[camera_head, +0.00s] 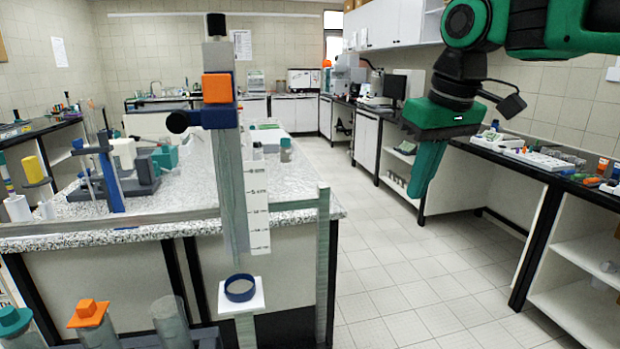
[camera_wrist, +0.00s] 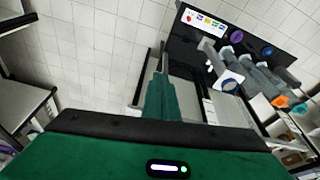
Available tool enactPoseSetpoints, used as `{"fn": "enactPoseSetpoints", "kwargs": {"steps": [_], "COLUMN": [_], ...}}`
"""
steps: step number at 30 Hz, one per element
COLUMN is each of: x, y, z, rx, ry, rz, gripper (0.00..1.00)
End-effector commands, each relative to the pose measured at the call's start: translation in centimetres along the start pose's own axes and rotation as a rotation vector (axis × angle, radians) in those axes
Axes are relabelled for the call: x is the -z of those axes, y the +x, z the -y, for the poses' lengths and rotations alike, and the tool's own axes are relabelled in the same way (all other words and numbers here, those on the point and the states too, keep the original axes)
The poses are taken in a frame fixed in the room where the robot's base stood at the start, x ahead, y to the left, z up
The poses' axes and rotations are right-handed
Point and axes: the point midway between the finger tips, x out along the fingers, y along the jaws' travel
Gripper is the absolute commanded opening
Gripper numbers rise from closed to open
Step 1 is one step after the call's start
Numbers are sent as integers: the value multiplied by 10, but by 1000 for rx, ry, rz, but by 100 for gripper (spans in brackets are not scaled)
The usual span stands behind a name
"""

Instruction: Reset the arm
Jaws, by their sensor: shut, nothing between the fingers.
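My arm comes in from the upper right in the head view, dark green and black. My gripper (camera_head: 418,197) hangs fingers down, with green fingers together and nothing held between them. It is in the open aisle to the right of the speckled bench, above the tiled floor. In the wrist view my gripper (camera_wrist: 162,80) shows as a green finger shape at the middle, over the floor, touching nothing that I can see.
A tall column with an orange block (camera_head: 217,88) and a scale stands in front of the speckled bench (camera_head: 90,229). A blue ring (camera_head: 239,288) sits on a white plate low on it. Capped cylinders (camera_head: 89,314) stand at lower left. A counter (camera_head: 540,165) lines the right wall. The aisle floor (camera_head: 400,275) is clear.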

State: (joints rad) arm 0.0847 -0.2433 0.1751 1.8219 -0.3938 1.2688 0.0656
Motion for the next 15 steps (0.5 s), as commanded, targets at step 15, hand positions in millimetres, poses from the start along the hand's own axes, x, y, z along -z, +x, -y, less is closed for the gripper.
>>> {"fn": "enactPoseSetpoints", "kwargs": {"steps": [15], "x": [-278], "y": [121], "z": [-111], "rx": [-91], "ry": [804], "rz": [196], "gripper": [0]}}
